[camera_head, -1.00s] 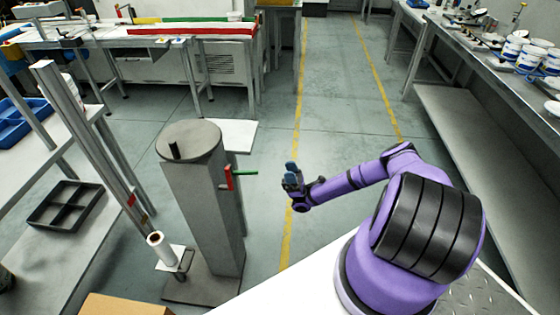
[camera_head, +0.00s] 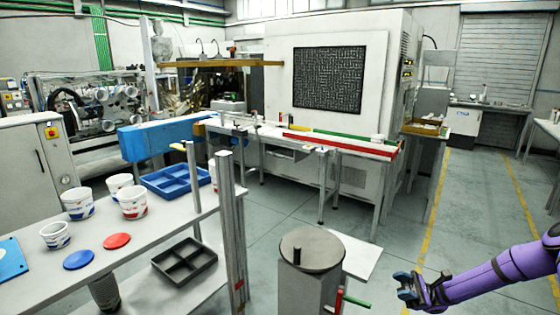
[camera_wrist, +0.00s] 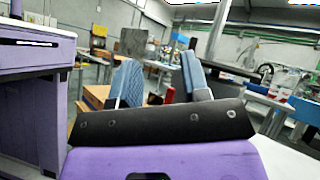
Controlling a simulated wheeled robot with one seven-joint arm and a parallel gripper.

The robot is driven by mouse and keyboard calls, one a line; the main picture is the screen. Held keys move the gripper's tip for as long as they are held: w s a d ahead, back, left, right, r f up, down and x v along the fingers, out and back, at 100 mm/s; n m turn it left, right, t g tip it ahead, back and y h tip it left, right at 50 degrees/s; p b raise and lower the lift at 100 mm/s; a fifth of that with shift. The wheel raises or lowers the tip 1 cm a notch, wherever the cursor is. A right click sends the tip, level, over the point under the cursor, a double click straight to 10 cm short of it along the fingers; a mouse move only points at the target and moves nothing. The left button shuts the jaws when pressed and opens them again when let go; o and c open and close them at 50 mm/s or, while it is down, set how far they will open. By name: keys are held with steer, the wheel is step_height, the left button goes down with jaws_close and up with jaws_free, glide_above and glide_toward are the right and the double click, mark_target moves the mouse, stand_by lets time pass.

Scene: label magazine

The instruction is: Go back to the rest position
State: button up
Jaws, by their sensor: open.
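My gripper (camera_head: 406,283) is at the lower right of the head view, at the end of my purple arm. Its two blue-grey fingers stand apart with nothing between them. In the wrist view the gripper (camera_wrist: 160,80) shows the same two padded fingers, spread and empty. To its left in the head view stands a grey pedestal (camera_head: 313,250) with a round top and a small black peg. A red and green handle (camera_head: 352,301) sticks out from the pedestal's side, just left of the gripper and apart from it.
A grey shelf table (camera_head: 160,223) at left holds cups (camera_head: 131,201), a blue tray (camera_head: 172,181), and red (camera_head: 117,241) and blue (camera_head: 78,260) lids. A black divided tray (camera_head: 184,262) lies lower. A conveyor bench (camera_head: 300,138) and a white machine (camera_head: 290,60) stand behind. Floor is clear at right.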

steer(key=s+a+r+n+h, duration=0.2)
steer(key=s+r+h, duration=0.1)
steer(key=r+h, duration=0.4)
steer(key=s+a+r+n+h, duration=0.25)
steer(key=r+h, duration=0.25)
steer(key=r, duration=0.4)
steer(key=s+a+r+n+h, duration=0.1)
steer(key=s+r+n+h, duration=0.1)
steer(key=s+r+h, duration=0.35)
steer(key=s+d+r+n+t+h, duration=0.1)
steer(key=s+r+n+t+h, duration=0.2)
steer(key=s+r+t+h, duration=0.4)
steer(key=s+r+t, duration=0.4)
steer(key=s+r, duration=0.6)
steer(key=r, duration=0.1)
steer(key=shift+d+t, duration=0.2)
steer(key=shift+t, duration=0.1)
